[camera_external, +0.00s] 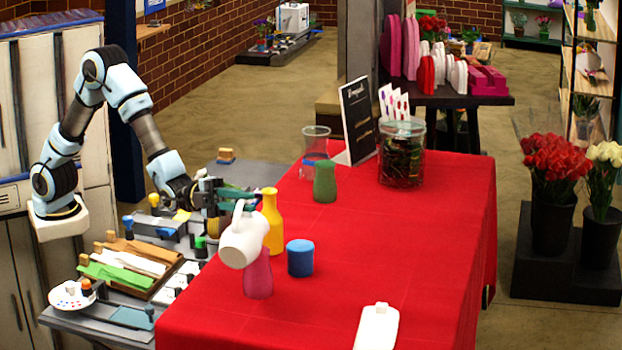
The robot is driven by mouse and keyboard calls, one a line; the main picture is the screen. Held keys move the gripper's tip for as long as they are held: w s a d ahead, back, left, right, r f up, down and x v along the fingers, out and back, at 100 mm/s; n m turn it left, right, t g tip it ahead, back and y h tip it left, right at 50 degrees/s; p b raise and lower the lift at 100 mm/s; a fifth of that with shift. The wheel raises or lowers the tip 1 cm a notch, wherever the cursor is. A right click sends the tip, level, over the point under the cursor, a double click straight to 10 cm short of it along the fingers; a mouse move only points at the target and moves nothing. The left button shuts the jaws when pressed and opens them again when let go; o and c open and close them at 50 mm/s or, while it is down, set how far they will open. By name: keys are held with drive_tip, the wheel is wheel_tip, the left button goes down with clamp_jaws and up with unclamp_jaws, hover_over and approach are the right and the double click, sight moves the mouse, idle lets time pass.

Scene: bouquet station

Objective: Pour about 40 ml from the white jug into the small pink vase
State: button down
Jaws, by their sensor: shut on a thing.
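The white jug (243,242) is in the air over the near left part of the red table (400,265). It is tilted, with its mouth end down to the left. The small pink vase (258,276) stands upright on the table, just below the jug, which hides part of its top. My gripper (247,200) reaches in from the left and is shut on the jug, near its handle side. I cannot make out any stream of liquid or the level in the vase.
A yellow vase (271,222) stands close behind the jug, and a blue cup (300,258) stands right of the pink vase. A green vase (325,182), a clear glass vessel (315,142) and a jar of stems (402,155) are farther back. A white object (377,328) lies in front. The table's right side is clear.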

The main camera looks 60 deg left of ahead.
drive_tip(key=shift+r, duration=0.15)
drive_tip(key=shift+s+d, duration=0.2)
drive_tip(key=shift+s, duration=0.05)
drive_tip(key=shift+s+d, duration=0.1)
idle(0.3)
drive_tip(key=shift+s+d+n+b, duration=0.15)
drive_tip(key=shift+n+b, duration=0.15)
drive_tip(key=shift+b, duration=0.1)
drive_tip(key=shift+w+a+r+n+t+h+b, duration=0.15)
drive_tip(key=shift+w+a+n+t+b, duration=0.1)
drive_tip(key=shift+n+b, duration=0.4)
drive_tip(key=shift+w+a+r+n+t+h+b, duration=0.15)
drive_tip(key=shift+n+t+b, duration=0.15)
drive_tip(key=shift+b, duration=0.55)
idle(0.6)
drive_tip(key=shift+d+r, duration=0.1)
